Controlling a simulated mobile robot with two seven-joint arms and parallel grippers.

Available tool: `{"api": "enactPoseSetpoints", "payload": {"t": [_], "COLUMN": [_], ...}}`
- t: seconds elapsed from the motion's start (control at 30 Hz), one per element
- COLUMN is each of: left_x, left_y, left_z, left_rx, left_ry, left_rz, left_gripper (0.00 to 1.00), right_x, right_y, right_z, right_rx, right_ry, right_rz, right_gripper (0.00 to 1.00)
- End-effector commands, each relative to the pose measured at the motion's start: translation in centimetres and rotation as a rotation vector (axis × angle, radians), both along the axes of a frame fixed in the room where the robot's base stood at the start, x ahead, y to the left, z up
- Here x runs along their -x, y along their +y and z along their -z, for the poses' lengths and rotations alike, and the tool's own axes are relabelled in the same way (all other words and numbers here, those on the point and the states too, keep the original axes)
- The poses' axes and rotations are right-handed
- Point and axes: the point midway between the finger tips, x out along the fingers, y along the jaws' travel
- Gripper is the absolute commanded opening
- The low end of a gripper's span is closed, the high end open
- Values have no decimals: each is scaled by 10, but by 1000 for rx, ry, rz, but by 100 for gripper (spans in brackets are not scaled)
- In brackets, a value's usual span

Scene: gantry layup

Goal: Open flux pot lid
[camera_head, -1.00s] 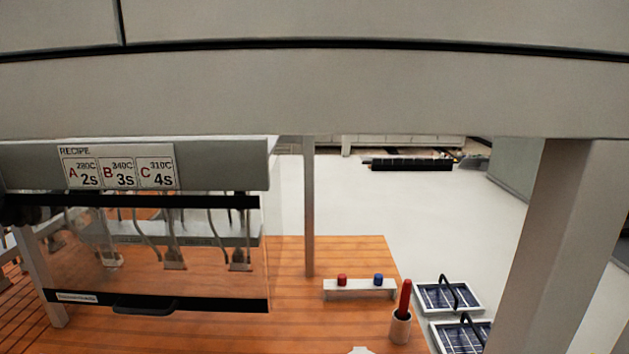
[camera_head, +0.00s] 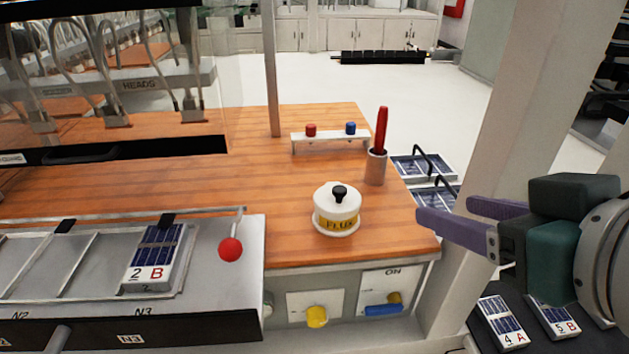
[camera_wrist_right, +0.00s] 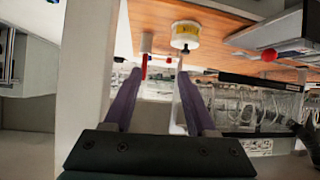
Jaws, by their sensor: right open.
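The flux pot (camera_head: 336,218) is a white round pot with a yellow FLUX label, upright on the wooden table. Its white lid (camera_head: 337,197) with a black knob (camera_head: 339,192) sits on top, closed. My right gripper (camera_head: 445,218) is open and empty, to the right of the pot and apart from it, by the table's right edge. In the right wrist view the pot (camera_wrist_right: 185,32) appears inverted, beyond the purple fingers (camera_wrist_right: 150,90). My left gripper is not in view.
A holder with a red stick (camera_head: 376,166) stands behind the pot, towards the right. A rack with red and blue knobs (camera_head: 330,142) is farther back. A red ball lever (camera_head: 230,249) is at left. A grey post (camera_head: 520,130) rises at right.

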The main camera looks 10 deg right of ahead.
Motion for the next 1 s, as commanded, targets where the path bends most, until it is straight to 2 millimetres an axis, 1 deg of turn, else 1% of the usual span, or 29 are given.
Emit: {"api": "enactPoseSetpoints", "payload": {"t": [0.03, 0.07, 0.1, 0.2, 0.3, 0.4, 0.53, 0.67, 0.77, 1.0], "left_x": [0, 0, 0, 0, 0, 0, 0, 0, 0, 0], "left_y": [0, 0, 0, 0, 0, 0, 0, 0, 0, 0], "left_z": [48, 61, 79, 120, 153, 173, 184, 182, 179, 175], "left_rx": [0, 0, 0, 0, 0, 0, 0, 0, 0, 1], "left_ry": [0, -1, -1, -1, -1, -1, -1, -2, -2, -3], "left_rz": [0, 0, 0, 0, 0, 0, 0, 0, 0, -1], "left_gripper": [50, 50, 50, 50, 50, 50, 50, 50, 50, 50], "right_x": [-13, -20, -29, -46, -56, -62, -64, -70, -81, -123], "right_y": [4, 6, 10, 20, 30, 37, 43, 46, 51, 68], "right_z": [36, 42, 50, 67, 79, 85, 86, 82, 79, 80], "right_rx": [-11, -22, -38, -77, -114, -141, -161, -169, -170, -169], "right_ry": [-70, -110, -164, -286, -383, -450, -493, -505, -506, -504], "right_rz": [-20, -32, -52, -106, -164, -214, -251, -262, -260, -259], "right_gripper": [57, 57, 57, 57, 57, 57, 57, 57, 57, 57]}}
